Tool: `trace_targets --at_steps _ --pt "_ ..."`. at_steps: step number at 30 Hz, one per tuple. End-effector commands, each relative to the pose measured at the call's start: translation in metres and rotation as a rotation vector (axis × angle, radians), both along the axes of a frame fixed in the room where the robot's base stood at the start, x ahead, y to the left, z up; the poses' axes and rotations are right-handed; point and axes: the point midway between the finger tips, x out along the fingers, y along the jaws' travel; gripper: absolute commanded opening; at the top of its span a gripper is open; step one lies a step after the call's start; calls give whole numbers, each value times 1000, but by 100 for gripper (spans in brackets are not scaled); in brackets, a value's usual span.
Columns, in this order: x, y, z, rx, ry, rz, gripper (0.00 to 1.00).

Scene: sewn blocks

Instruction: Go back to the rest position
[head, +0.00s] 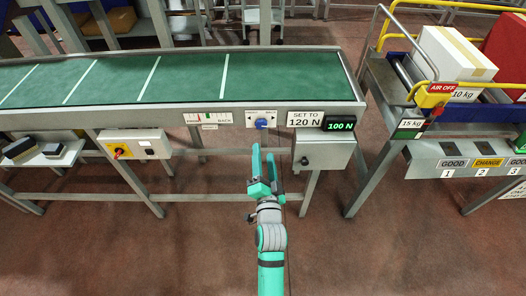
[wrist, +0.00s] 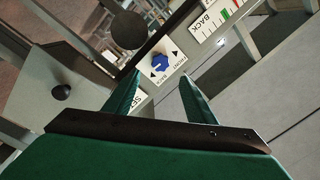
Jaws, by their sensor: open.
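My gripper (head: 263,165) is open and empty, in front of the conveyor table's front side. Its two green fingers (wrist: 158,95) stand apart in the wrist view, with nothing between them that they touch. Ahead of the fingertips is a blue knob (head: 261,123) on a white plate on the table's front rail. The knob also shows in the wrist view (wrist: 160,61), just beyond the fingers and apart from them. My green arm reaches up from the bottom of the head view.
The green conveyor belt (head: 185,78) runs along the back. A grey box (head: 322,152) hangs under the rail, close right of my gripper. A sign (head: 305,119) reads "SET TO 120 N"; a display (head: 339,125) reads "100 N". A roller stand with a carton (head: 452,55) is right. Floor below is clear.

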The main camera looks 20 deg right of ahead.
Motion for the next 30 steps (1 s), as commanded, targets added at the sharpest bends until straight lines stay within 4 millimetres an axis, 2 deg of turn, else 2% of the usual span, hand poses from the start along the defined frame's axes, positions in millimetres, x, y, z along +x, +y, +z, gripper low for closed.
trace_targets --at_steps 15,19,23,30 --pt "0 1 0 0 0 2 51" --pt "-9 6 -8 -16 13 4 51" --pt "-36 22 -29 -71 51 10 51" --pt "-114 63 -69 -237 143 38 51"
